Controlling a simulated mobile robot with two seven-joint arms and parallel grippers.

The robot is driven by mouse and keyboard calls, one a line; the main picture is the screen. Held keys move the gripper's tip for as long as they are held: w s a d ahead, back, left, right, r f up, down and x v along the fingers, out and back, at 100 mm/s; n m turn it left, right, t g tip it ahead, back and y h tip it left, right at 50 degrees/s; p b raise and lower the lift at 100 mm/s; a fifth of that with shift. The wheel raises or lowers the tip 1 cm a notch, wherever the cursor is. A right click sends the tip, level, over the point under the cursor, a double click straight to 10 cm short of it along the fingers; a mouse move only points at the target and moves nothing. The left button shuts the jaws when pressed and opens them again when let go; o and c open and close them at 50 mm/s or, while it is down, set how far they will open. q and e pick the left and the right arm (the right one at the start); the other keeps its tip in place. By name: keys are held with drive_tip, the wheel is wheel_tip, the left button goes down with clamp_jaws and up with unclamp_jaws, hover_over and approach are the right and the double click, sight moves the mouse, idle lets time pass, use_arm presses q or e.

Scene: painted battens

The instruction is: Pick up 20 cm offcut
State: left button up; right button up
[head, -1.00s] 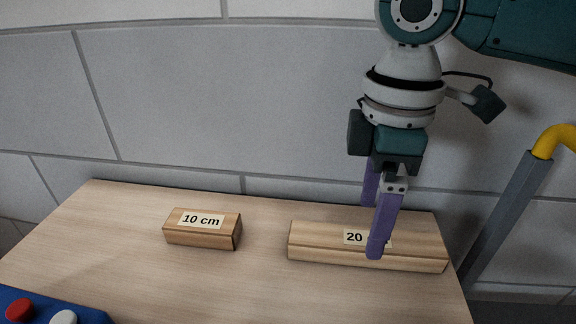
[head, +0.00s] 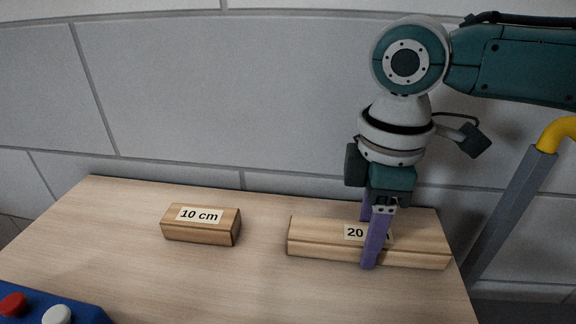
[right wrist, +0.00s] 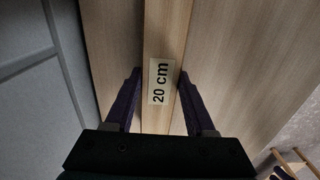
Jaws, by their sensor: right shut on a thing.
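The 20 cm offcut (head: 310,238) is a long wooden block lying on the right side of the wooden table. Its white label, partly hidden by a finger in the head view, reads "20 cm" in the right wrist view (right wrist: 160,82). My right gripper (head: 367,241) reaches down over the block near its middle, with one purple finger on the near side and one on the far side. It is shut on the block, which rests on the table. My left gripper is not in view.
A shorter block labelled "10 cm" (head: 201,224) lies to the left, with a clear gap between. A blue box (head: 85,314) with a red and a white round knob is at the lower left. A grey post with a yellow top (head: 510,213) stands right of the table (head: 250,290).

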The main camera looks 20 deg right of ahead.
clamp_jaws()
